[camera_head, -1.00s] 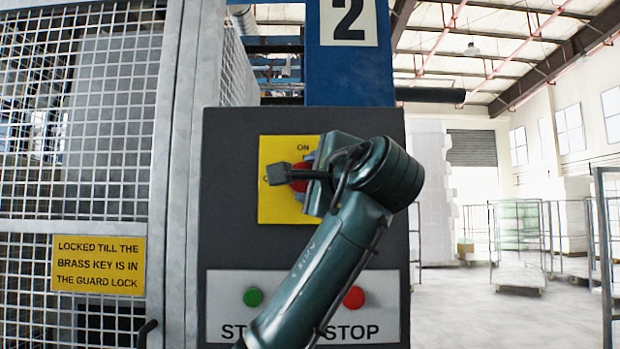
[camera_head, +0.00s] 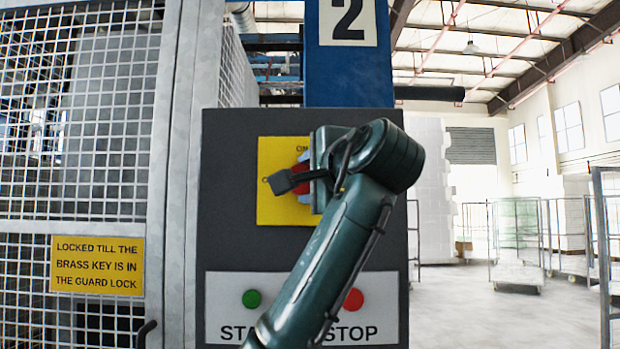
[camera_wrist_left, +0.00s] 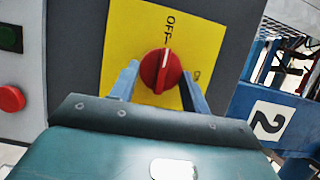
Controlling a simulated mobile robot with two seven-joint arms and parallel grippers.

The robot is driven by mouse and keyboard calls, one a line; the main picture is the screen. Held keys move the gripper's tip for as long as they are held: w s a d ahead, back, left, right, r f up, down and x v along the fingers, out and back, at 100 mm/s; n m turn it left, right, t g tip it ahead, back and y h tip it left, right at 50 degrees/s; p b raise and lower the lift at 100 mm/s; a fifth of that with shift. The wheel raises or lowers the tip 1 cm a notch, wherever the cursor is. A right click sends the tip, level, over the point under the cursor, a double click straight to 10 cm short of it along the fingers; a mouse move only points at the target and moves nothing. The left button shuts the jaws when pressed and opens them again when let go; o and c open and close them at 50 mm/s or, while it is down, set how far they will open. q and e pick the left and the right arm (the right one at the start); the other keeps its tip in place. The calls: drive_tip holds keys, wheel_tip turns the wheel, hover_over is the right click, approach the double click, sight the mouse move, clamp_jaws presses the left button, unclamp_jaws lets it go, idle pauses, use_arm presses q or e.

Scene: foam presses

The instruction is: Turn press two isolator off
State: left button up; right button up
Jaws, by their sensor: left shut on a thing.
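The isolator is a red knob (camera_wrist_left: 161,72) on a yellow plate (camera_head: 275,208) on the dark panel under the number 2. My left gripper (camera_wrist_left: 160,71) is shut on the knob, one blue-grey finger on each side. In the left wrist view the knob's white line points at the OFF mark; ON is to the right. In the head view my left gripper (camera_head: 303,178) and wrist hide much of the knob and part of the plate, and the ON and OFF labels are partly covered. My right gripper is in neither view.
Below the plate are a green start button (camera_head: 252,299) and a red stop button (camera_head: 354,299), with my forearm passing between them. A mesh guard (camera_head: 80,130) with a yellow sign (camera_head: 97,265) stands at left. Open floor and trolleys lie at right.

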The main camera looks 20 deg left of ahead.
use_arm(q)
drive_tip(key=o, duration=1)
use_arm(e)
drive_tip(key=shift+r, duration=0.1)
use_arm(q)
drive_tip(key=b+v, duration=0.4)
drive_tip(key=v, duration=0.9)
drive_tip(key=shift+s+r, duration=0.1)
drive_tip(key=shift+s, duration=0.05)
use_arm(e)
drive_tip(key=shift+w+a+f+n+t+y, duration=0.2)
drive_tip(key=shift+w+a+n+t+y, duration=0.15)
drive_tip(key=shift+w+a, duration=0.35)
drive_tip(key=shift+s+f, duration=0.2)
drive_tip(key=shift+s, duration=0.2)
